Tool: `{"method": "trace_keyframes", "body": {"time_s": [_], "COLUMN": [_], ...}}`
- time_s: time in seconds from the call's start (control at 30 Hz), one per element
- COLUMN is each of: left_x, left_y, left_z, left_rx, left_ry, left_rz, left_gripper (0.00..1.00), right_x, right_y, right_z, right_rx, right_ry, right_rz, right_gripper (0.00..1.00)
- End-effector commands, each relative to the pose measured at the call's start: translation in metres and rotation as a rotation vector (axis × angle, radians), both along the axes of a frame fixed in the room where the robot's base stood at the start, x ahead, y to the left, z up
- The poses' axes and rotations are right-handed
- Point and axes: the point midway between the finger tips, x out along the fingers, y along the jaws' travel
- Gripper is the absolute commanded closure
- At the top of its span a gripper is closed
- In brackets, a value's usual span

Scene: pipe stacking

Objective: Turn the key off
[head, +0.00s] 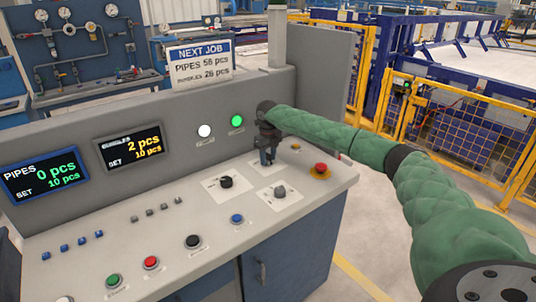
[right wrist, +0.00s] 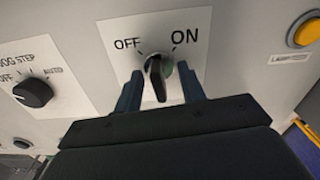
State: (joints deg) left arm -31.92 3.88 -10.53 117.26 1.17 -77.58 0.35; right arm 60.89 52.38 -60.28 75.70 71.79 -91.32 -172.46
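In the right wrist view, a dark key (right wrist: 156,78) stands in a round metal switch on a white plate (right wrist: 121,35). OFF is printed to its upper left and ON to its upper right. The key's exact setting is hard to tell. My right gripper (right wrist: 160,70) is open, with one finger on each side of the key and small gaps between. In the head view, my right gripper (head: 267,162) points down at the console top (head: 205,218) and hides the key. My left gripper is not in view.
A JOG STEP knob (right wrist: 34,92) sits left of the key, and a yellow button (right wrist: 306,31) to its right. In the head view, a red mushroom button (head: 320,168) and a grey selector (head: 280,191) are close by. A green lamp (head: 237,121) glows on the upright panel.

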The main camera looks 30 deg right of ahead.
Motion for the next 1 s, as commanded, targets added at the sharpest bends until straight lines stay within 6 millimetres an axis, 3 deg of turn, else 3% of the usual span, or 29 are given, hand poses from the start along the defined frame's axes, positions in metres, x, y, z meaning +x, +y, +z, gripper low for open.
{"method": "trace_keyframes", "body": {"time_s": [0.43,1.0], "left_x": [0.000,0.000], "left_y": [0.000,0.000], "left_z": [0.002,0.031], "left_rx": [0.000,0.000], "left_ry": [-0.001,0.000], "left_rz": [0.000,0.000], "left_gripper": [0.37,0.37], "right_x": [0.000,0.000], "right_y": [0.000,0.001], "right_z": [0.003,0.041], "right_rx": [0.000,0.001], "right_ry": [-0.001,0.000], "right_rz": [0.000,0.001], "right_gripper": [0.60,0.60]}}
